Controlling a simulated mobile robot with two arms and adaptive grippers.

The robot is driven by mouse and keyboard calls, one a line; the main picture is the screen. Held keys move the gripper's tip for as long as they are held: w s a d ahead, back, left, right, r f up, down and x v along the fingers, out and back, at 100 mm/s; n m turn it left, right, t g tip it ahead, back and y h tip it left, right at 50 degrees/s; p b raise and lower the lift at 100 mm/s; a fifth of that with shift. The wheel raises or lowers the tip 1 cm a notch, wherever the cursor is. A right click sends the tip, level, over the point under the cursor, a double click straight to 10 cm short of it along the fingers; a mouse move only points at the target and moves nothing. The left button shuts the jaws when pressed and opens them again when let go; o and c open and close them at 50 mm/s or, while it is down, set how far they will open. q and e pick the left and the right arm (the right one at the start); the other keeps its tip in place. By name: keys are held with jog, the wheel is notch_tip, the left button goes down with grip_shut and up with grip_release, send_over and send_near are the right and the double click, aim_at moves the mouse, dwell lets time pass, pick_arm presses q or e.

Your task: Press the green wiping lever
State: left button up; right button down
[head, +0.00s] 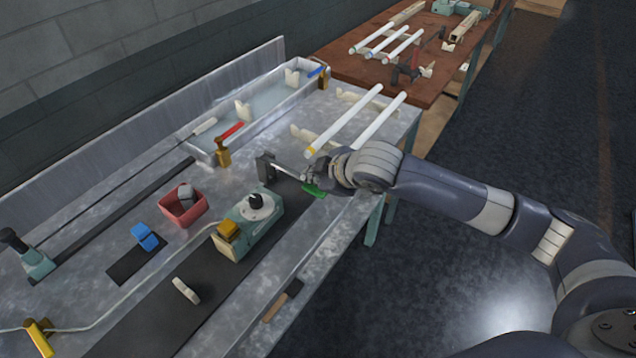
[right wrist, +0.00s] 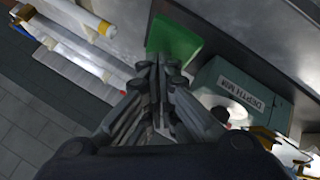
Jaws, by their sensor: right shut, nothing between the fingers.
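The green wiping lever (head: 314,191) shows as a small green pad at the end of a grey bar (head: 287,169) near the table's front edge, partly hidden by my right gripper. My right gripper (head: 312,176) is shut and empty, right over the green pad in the head view. In the right wrist view the green pad (right wrist: 174,42) lies just beyond the closed fingertips (right wrist: 158,62). I cannot tell whether the fingers touch it. My left gripper is in neither view.
A teal machine (head: 249,222) with a round top stands left of the lever; its label shows in the wrist view. White glass tubes (head: 345,121) rest on holders behind my right gripper. A red bin (head: 183,207) and a water trough (head: 255,105) are farther left and back.

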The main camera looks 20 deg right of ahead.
aim_at(316, 188)
jog(key=shift+f+b, duration=0.65)
jog(key=shift+f, duration=1.25)
dwell(1.3)
jog(key=shift+r, duration=0.1)
dwell(0.4)
jog(key=shift+r+p, duration=2.65)
jog(key=shift+p, duration=0.3)
notch_tip(316, 188, up, 5)
jog(key=p, duration=0.5)
jog(key=shift+p, duration=0.3)
